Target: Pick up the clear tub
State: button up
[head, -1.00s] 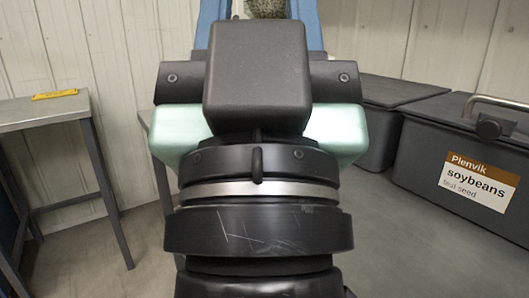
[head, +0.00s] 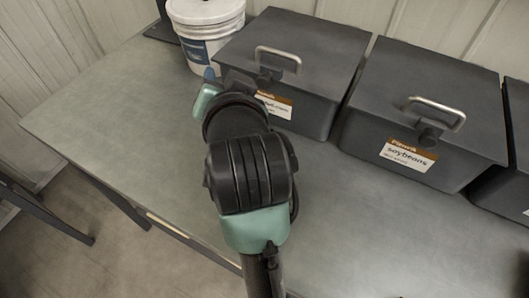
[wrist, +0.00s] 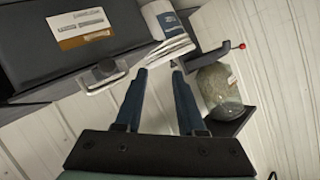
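My gripper (wrist: 160,71) shows two blue fingers standing apart in the wrist view, with nothing between them. In the head view my arm reaches over the bench, and a blue fingertip shows near the white bucket. A clear rounded vessel (wrist: 217,90) with mottled greenish contents stands right of my fingers in the wrist view, apart from them, on a dark base (wrist: 232,122). I cannot tell whether this vessel is the clear tub. No other clear tub shows in the head view, where my arm hides part of the bench.
A white bucket (head: 203,30) stands at the back of the grey-green bench (head: 110,120). Several dark lidded bins with metal handles line the back, one labelled soybeans (head: 425,110). A red-knobbed lever (wrist: 241,45) is above the clear vessel. The bench's left part is clear.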

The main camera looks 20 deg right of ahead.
jog(key=s+d+f+m+g+y+p, duration=0.1)
jog(key=s+m+g+p, duration=0.4)
jog(key=s+p, duration=0.5)
jog(key=s+d+f+m+g+y+p, duration=0.1)
jog(key=s+f+m+g+y+p, duration=0.15)
jog(key=s+g+p, duration=0.75)
jog(key=shift+w+f+m+t+h+p, duration=0.1)
jog(key=shift+w+f+t+p, duration=0.4)
jog(key=shift+f, duration=1.55)
jog(key=shift+w+f+m+t+h+p, duration=0.15)
jog(key=shift+w+f+t+p, duration=0.35)
jog(key=shift+f, duration=1.5)
jog(key=shift+w+f+t+h+p, duration=0.1)
jog(key=shift+w+f+t+p, duration=0.4)
jog(key=shift+f, duration=1.55)
jog(key=shift+s, duration=0.15)
jog(key=shift+c, duration=0.3)
grip_shut()
